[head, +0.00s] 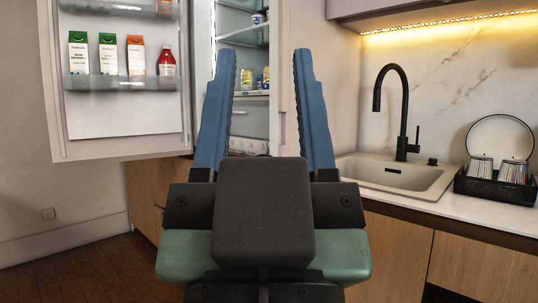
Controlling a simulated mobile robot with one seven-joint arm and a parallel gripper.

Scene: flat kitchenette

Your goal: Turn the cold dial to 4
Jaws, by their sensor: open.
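My gripper (263,62) is in the middle of the head view, pointing toward the fridge. Its two blue fingers stand wide apart with nothing between them. The fridge (283,45) stands open behind it, with its door (120,118) swung out to the left. Part of the lit interior shows between and beside the fingers, with shelves holding a few cans (247,79). I cannot make out the cold dial; it may be hidden behind my gripper or too small to tell.
Cartons (108,55) and a red bottle (166,62) stand in the door shelf. On the right is a counter with a sink (397,176), a black tap (401,110) and a black dish rack (495,187) with glasses and a plate. Wooden floor (85,268) is free at lower left.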

